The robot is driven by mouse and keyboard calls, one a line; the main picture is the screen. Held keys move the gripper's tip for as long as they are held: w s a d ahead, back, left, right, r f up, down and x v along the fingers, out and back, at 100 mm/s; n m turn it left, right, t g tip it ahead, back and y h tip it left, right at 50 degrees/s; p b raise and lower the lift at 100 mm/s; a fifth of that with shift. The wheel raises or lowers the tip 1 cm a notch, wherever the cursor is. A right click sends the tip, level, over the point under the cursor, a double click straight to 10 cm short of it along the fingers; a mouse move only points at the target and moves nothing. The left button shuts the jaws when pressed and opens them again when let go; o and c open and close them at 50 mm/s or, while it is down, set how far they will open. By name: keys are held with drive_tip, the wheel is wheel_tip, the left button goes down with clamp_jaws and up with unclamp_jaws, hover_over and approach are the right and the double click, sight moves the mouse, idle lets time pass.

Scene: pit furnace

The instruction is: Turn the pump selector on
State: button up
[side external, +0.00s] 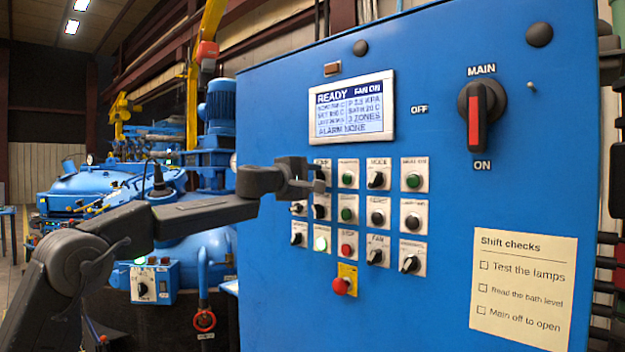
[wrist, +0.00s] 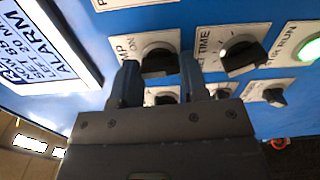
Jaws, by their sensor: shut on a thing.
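The pump selector is a black knob (wrist: 158,60) on a white plate whose label shows only "MP" in the wrist view. My gripper (wrist: 160,82) has one dark finger on each side of this knob and is shut on it. In the side view my gripper (side external: 314,184) reaches the upper left of the switch rows on the blue cabinet and hides the knob there. Only the top of a white plate (side external: 322,163) shows above it. I cannot tell which way the selector points.
Other selectors and buttons sit close around, including a "TIME" knob (wrist: 242,55) beside my right finger. A red emergency stop (side external: 341,286) is below. The display (side external: 355,107) reads READY, FAN ON. The main switch (side external: 482,110) and a paper note (side external: 523,285) are at right.

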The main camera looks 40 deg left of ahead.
drive_tip(key=m, duration=0.6)
drive_tip(key=shift+m, duration=0.3)
idle(0.5)
drive_tip(key=o, duration=0.9)
drive_tip(key=s, duration=1.4)
drive_tip(key=shift+w, duration=0.1)
